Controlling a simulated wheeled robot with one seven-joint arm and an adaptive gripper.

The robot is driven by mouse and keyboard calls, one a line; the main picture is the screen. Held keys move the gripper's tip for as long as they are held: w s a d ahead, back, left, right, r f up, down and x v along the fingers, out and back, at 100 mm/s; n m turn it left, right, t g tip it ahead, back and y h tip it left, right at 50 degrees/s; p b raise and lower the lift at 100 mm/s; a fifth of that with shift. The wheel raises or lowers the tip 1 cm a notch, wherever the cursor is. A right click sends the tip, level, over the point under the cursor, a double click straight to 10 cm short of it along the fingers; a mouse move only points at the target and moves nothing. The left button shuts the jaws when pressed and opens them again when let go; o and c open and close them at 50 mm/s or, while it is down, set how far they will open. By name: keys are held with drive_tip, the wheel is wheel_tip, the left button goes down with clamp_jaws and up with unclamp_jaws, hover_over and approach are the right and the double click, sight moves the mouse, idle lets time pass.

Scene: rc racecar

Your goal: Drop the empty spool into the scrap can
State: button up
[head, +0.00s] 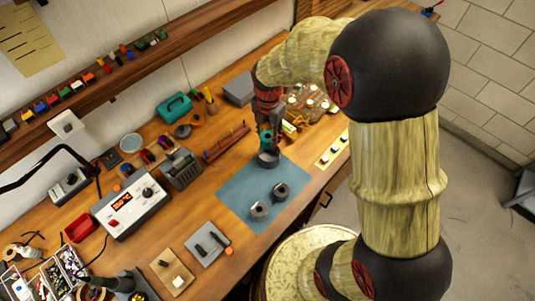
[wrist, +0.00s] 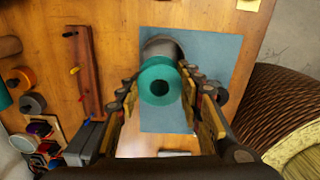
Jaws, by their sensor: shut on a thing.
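A teal spool (wrist: 160,82) with a dark hole in its middle sits between the two fingers of my gripper (wrist: 159,96) in the wrist view. My gripper is shut on the spool. In the head view my gripper (head: 267,128) points down, with the teal spool (head: 265,138) at its tips. A grey round can (head: 268,159) stands directly below it at the far edge of the blue mat (head: 240,187). In the wrist view the can (wrist: 158,47) shows just beyond the spool, which hides part of it. The gap between spool and can is hard to judge.
Two grey round parts (head: 260,210) lie on the mat nearer the front. A dark red rack (head: 227,142) stands left of the can. A yellow strip with dark knobs (head: 331,150) lies to the right. A power supply (head: 130,203) stands at left.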

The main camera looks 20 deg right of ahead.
idle(0.4)
drive_tip(key=r+p, duration=0.1)
drive_tip(key=d+r+p, duration=0.1)
drive_tip(key=p, duration=0.1)
drive_tip(key=r+p, duration=0.1)
drive_tip(key=r, duration=0.1)
drive_tip(key=shift+s+d, duration=0.2)
drive_tip(key=shift+s, duration=0.05)
drive_tip(key=shift+d+r+p, duration=0.3)
drive_tip(key=shift+r+p, duration=0.25)
drive_tip(key=shift+p, duration=0.5)
drive_tip(key=shift+d+f, duration=0.1)
drive_tip(key=shift+f, duration=0.4)
drive_tip(key=shift+w+f+b, duration=0.1)
drive_tip(key=shift+f+b, duration=2)
drive_tip(key=shift+f, duration=0.65)
drive_tip(key=o, duration=1)
drive_tip(key=shift+o, duration=0.2)
